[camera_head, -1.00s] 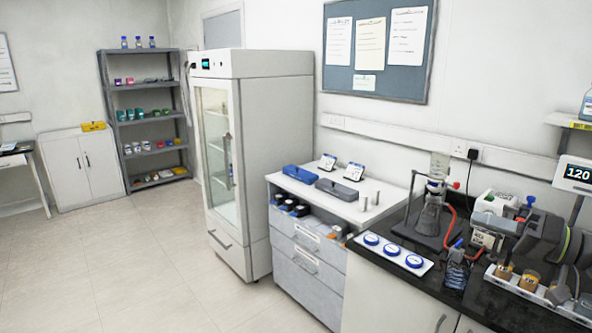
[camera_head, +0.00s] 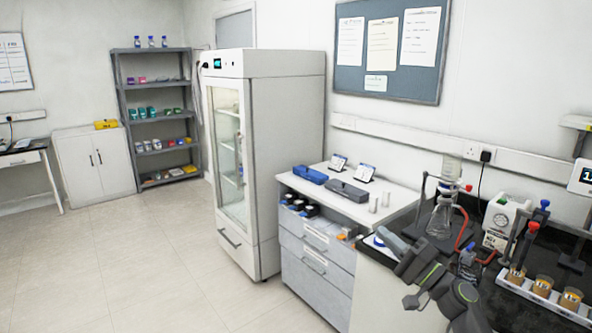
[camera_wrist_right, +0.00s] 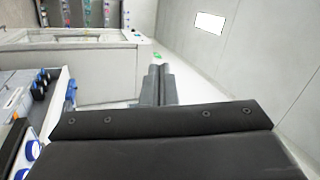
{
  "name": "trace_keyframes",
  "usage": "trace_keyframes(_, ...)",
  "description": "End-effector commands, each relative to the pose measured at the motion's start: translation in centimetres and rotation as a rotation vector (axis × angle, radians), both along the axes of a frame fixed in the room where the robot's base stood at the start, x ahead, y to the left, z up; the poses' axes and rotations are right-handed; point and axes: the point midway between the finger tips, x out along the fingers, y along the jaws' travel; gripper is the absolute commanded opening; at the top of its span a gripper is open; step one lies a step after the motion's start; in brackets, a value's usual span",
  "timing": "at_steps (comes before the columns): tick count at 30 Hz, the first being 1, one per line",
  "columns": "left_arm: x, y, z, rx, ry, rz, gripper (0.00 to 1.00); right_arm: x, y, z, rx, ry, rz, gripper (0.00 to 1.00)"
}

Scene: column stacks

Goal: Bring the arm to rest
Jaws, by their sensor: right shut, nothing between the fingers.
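My right gripper (camera_head: 386,238) is dark grey and shut, with nothing between its fingers. My left gripper is not in view.
The floor at left is clear.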

Motion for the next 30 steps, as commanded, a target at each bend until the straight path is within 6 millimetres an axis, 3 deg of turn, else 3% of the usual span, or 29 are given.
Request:
trace_keyframes(8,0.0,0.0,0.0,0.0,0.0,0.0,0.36,2.6,-1.6,-4.3,-0.383,-0.003,-0.232,0.0)
trace_keyframes(15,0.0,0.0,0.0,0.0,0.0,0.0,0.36,4.5,-4.6,-6.8,-0.729,-0.05,-0.452,0.0)
trace_keyframes(22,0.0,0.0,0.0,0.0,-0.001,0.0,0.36,5.6,-8.0,-7.3,-1.053,-0.138,-0.654,0.0)
trace_keyframes(30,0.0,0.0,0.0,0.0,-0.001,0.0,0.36,6.0,-11.2,-6.1,-1.423,-0.293,-0.868,0.0)
